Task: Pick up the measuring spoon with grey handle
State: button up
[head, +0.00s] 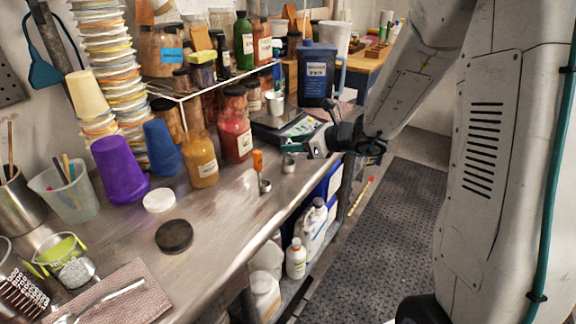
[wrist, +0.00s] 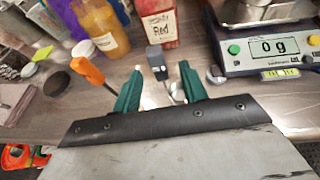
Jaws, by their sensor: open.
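The measuring spoon with grey handle shows in the wrist view (wrist: 155,58), its grey handle pointing away between my fingertips; its lower part is partly hidden by my gripper. In the head view only a small metallic part of it (head: 288,163) shows clearly on the steel counter, just below my gripper. My gripper (head: 298,145), with teal fingers, is open; it also shows in the wrist view (wrist: 161,70), one finger on each side of the spoon. I cannot tell whether either finger touches it.
A scale (wrist: 265,48) reading 0 g sits right of my gripper in the wrist view. Red (head: 235,130) and yellow (head: 201,155) jars stand behind. The counter's front edge drops to a lower shelf with bottles.

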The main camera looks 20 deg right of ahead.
jog(key=x, duration=0.3)
jog(key=shift+w+a+f, duration=0.15)
jog(key=shift+w+a, duration=0.1)
grip_shut()
